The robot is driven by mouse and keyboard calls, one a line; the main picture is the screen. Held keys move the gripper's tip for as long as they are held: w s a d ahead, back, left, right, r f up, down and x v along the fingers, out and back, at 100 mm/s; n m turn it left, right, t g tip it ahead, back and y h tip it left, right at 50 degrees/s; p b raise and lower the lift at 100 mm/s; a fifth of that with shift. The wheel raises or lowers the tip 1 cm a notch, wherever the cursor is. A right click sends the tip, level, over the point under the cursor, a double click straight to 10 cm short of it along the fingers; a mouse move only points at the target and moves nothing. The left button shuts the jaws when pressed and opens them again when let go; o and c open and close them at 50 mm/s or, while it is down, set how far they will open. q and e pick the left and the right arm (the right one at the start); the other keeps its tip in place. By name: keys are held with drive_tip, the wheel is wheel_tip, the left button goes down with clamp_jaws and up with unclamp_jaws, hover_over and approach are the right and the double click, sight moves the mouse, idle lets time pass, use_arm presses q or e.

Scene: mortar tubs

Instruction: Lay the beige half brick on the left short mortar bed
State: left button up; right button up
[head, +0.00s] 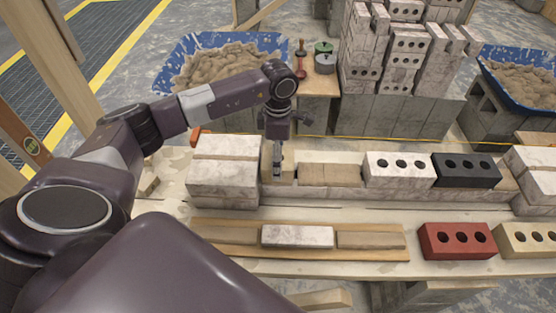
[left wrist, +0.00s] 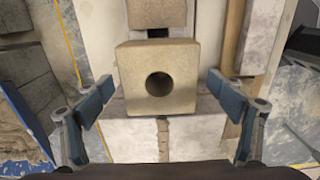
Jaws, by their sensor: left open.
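The beige half brick (left wrist: 158,78), with one round hole, shows from above in the left wrist view. It lies between the two spread fingers of my left gripper (left wrist: 164,98), with a gap on either side. In the head view my left gripper (head: 277,172) points down into the row, just right of the white block stack (head: 225,170); the half brick is hard to make out there. In the left wrist view the half brick is beside that stack (left wrist: 190,135). The mortar directly under the half brick is hidden. My right gripper is not in view.
Right of the gripper is a low tan stretch (head: 328,174), then a white three-hole brick (head: 398,168) and a black one (head: 465,170). In front lie a board (head: 240,250) with a pale brick (head: 297,236), a red brick (head: 456,240) and a beige brick (head: 527,240).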

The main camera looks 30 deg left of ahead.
use_arm(q)
wheel_tip(320, 180, up, 10)
drive_tip(key=shift+r, duration=0.25)
